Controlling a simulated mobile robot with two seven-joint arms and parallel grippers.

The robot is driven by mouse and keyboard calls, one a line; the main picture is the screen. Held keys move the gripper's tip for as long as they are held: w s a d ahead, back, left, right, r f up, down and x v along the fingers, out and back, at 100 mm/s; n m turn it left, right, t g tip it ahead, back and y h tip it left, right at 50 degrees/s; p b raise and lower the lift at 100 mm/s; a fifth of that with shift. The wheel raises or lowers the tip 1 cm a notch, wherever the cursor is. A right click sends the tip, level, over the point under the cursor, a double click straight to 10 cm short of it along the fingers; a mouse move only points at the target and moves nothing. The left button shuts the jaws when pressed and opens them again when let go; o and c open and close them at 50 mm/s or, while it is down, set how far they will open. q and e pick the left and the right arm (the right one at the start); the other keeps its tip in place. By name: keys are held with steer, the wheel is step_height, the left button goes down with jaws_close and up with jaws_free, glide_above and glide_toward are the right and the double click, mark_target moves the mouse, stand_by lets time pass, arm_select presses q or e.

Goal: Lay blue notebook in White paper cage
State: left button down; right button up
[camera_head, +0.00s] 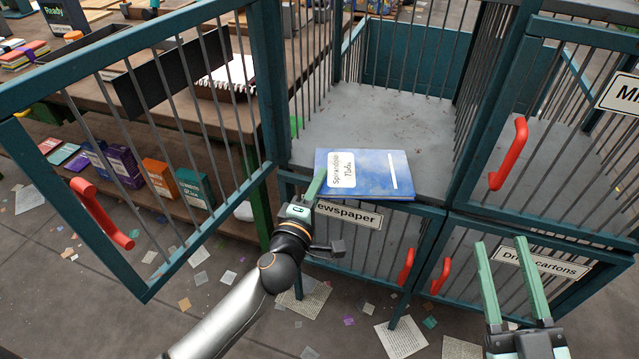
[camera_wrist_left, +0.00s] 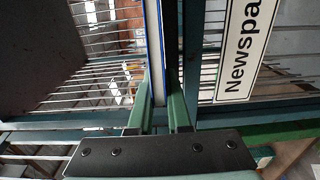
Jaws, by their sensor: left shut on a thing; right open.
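The blue notebook (camera_head: 372,178) has a white label on its cover and lies flat at the front edge of the open upper cage's grey floor (camera_head: 375,115). My left gripper (camera_head: 314,187) is shut on its near left edge. In the left wrist view, the notebook's thin edge (camera_wrist_left: 155,45) is between the green fingers (camera_wrist_left: 158,105). I cannot read a "White paper" label; the open cage's door stands swung out to the left, with a dark plate (camera_head: 165,72) on it. My right gripper (camera_head: 514,275) is open and empty at the lower right.
The open barred door has a red handle (camera_head: 103,217). Below are shut cages labelled Newspaper (camera_head: 348,214) and Drink cartons (camera_head: 540,263). Another shut cage with a red handle (camera_head: 508,153) is at right. The cage floor behind the notebook is clear. Paper scraps litter the ground.

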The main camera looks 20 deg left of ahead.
stand_by(0.3)
arm_select(q)
steer(key=c, duration=1.3)
jaws_free()
steer(key=shift+f, duration=0.15)
steer(key=o, duration=0.4)
steer(key=shift+o, duration=0.2)
